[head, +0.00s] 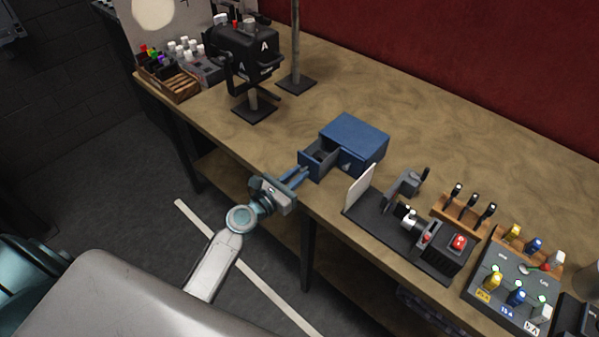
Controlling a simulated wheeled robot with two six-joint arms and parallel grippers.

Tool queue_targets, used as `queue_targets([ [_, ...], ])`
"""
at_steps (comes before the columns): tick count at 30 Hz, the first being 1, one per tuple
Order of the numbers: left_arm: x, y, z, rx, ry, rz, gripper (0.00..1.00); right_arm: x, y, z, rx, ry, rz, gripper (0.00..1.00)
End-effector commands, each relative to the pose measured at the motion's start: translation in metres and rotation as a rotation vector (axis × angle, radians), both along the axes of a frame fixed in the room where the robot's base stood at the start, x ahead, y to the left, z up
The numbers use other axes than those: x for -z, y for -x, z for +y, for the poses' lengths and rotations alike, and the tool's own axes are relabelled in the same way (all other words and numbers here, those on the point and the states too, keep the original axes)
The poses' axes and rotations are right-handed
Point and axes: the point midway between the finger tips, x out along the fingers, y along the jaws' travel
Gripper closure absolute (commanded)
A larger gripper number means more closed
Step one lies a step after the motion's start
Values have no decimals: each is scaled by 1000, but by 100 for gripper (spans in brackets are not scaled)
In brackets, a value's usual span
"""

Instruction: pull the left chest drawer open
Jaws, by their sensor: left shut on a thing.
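A blue chest (355,138) stands on the wooden bench near its front edge, in the middle of the head view. Its left drawer (316,160) is pulled partly out toward the front edge, and its dark inside shows. The chest's right drawer front is flush with the chest. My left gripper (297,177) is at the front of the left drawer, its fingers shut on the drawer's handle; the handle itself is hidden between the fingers. My right gripper is not in view.
Right of the chest stands a dark base with a white panel (359,188) and a red button (459,242). A black lamp-like device (245,55) and wooden bottle tray (172,84) stand left. The bench behind the chest is clear.

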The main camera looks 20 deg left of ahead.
Motion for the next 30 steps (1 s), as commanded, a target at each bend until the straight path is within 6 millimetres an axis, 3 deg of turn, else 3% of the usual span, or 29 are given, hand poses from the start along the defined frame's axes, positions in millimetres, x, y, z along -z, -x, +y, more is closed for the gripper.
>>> queue_targets([
  [2,1,0,0,0,-1,2,100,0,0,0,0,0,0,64],
  [3,1,0,0,0,-1,2,79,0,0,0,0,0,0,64],
  [6,1,0,0,0,0,1,63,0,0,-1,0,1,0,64],
  [17,2,6,2,0,-1,2,63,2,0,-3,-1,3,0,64],
  [30,5,81,29,3,-3,3,63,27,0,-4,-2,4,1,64],
])
